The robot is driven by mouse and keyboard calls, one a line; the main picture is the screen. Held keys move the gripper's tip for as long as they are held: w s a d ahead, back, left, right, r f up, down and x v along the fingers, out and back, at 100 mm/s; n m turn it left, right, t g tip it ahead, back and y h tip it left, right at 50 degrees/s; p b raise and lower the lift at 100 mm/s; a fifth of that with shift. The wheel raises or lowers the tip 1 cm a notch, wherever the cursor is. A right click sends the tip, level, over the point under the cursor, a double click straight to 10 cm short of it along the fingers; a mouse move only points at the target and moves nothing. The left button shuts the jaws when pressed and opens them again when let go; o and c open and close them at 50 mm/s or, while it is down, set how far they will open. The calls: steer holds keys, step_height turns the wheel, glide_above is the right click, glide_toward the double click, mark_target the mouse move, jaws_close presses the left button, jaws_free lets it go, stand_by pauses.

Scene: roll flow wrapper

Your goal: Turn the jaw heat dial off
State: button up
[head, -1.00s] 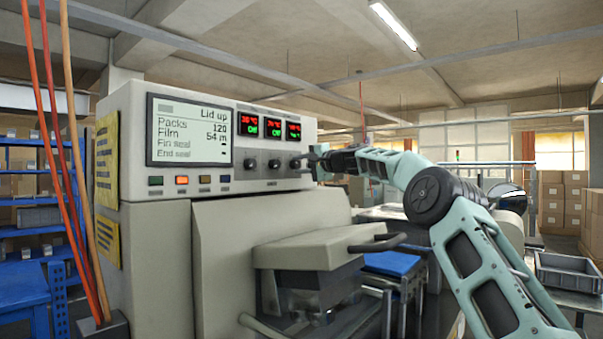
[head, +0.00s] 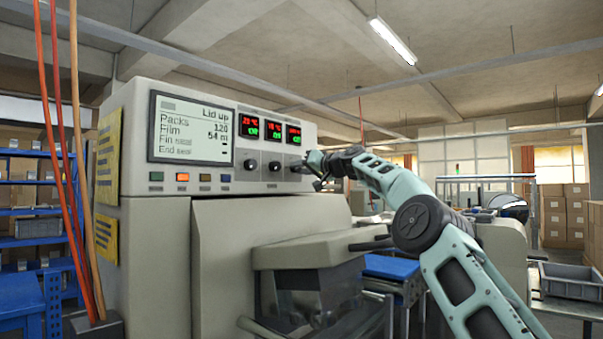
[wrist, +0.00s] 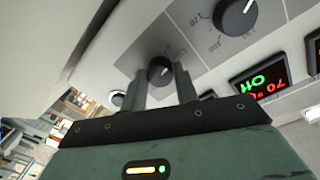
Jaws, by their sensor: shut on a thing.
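Three dark dials sit in a row on the machine's control panel. The right-hand dial (head: 297,167), which I take as the jaw heat dial, is partly hidden by my gripper (head: 309,166) in the head view. In the wrist view my gripper (wrist: 166,75) has its two fingers on either side of this dial (wrist: 160,70) and is shut on it. The neighbouring dial (wrist: 236,16) is clear of the fingers.
The machine's text screen (head: 191,128) reads "Lid up". Small coloured buttons (head: 183,177) line the panel below it. A lidded section with a dark handle (head: 371,244) juts out below my arm. Orange and red cables (head: 62,150) hang at the left.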

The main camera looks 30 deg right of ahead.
steer(key=shift+f+n+b, duration=0.2)
steer(key=shift+n+b, duration=0.15)
steer(key=shift+n, duration=1.15)
steer(key=o, duration=1)
steer(key=shift+c, duration=0.2)
steer(key=shift+s+d+b, duration=0.25)
steer(key=shift+s+b, duration=0.3)
steer(key=shift+b, duration=0.35)
steer(key=b+v, duration=1.1)
steer(key=v, duration=0.5)
